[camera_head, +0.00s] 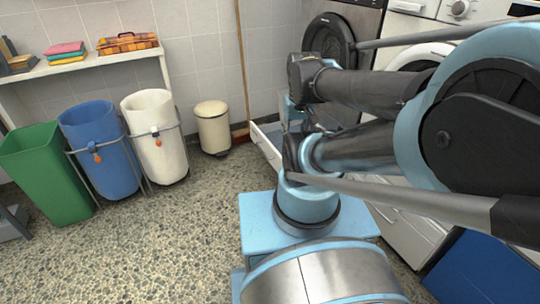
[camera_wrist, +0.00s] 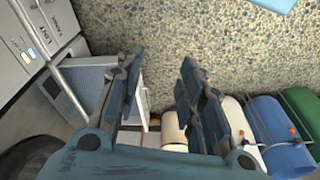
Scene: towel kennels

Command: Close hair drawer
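A pulled-out drawer (camera_head: 265,147), white-fronted with a grey inside, stands low beneath the dark machine in the head view. It is probably the hair drawer; no label is readable. In the head view my arm hides most of the gripper and the drawer's right part.
A cream pedal bin (camera_head: 213,128) and a wooden broom (camera_head: 243,70) stand left of the drawer. White (camera_head: 155,140), blue (camera_head: 101,150) and green (camera_head: 47,175) bins stand further left, below a shelf (camera_head: 100,62). Speckled floor (camera_head: 150,250) is clear at front left.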

